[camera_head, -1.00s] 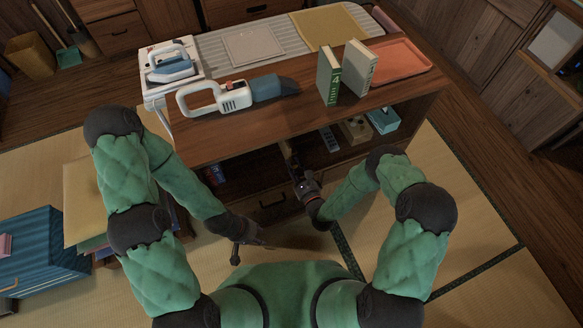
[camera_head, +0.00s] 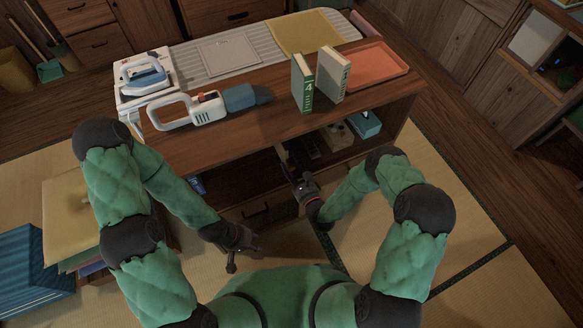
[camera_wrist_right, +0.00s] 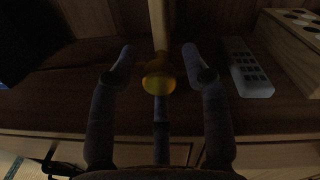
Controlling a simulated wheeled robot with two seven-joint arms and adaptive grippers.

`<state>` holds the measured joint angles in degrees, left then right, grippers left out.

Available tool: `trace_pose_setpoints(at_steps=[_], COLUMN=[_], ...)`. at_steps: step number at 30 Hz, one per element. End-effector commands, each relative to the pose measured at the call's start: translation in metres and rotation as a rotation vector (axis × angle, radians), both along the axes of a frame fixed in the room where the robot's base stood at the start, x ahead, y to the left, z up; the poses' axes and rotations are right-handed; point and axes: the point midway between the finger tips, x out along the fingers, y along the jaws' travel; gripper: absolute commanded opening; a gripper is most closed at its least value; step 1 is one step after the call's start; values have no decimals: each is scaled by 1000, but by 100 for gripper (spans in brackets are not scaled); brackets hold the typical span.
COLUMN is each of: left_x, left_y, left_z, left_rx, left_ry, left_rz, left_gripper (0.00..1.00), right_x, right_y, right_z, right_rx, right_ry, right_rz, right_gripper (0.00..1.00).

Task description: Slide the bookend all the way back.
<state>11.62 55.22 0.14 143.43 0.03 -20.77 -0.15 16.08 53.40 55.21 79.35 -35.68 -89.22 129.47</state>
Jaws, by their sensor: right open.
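The bookend (camera_wrist_right: 158,22) appears to be the upright pale wooden panel inside the low shelf, seen edge-on in the right wrist view. A round yellow knob (camera_wrist_right: 159,80) is on its near edge. My right gripper (camera_wrist_right: 158,52) is open, one finger on each side of the panel and knob, with gaps on both sides. In the head view my right gripper (camera_head: 292,174) reaches into the shelf opening, and the panel is mostly hidden there. My left gripper (camera_head: 243,258) hangs low in front of the shelf, empty, away from the panel; its jaws are too small to read.
The shelf unit (camera_head: 190,150) has a wooden top over the opening. A remote control (camera_wrist_right: 247,68) and a wooden box (camera_wrist_right: 295,45) lie right of the panel. Two books (camera_head: 303,83), a handheld vacuum (camera_head: 195,110) and an orange tray (camera_head: 375,65) are on top.

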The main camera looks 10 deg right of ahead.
Motion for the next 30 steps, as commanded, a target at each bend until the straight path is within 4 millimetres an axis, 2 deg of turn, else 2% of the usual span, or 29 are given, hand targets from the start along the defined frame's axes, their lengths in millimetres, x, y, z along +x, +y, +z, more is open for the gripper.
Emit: trace_pose_setpoints(at_steps=[8, 13, 24, 30], left_x=[0, 0, 0, 0], left_y=[0, 0, 0, 0], left_z=[0, 0, 0, 0], left_rx=[0, 0, 0, 0], left_ry=[0, 0, 0, 0], left_rz=[0, 0, 0, 0], left_gripper=[40, 40, 40, 40], right_x=[0, -10, -74, -99], right_y=[0, -4, -30, -40], right_z=[0, 0, 0, 0], right_rx=[1, 1, 2, 1], right_ry=[-2, 0, 3, 1], right_rz=[1, -1, -5, -3], right_gripper=[52, 52, 52, 52])
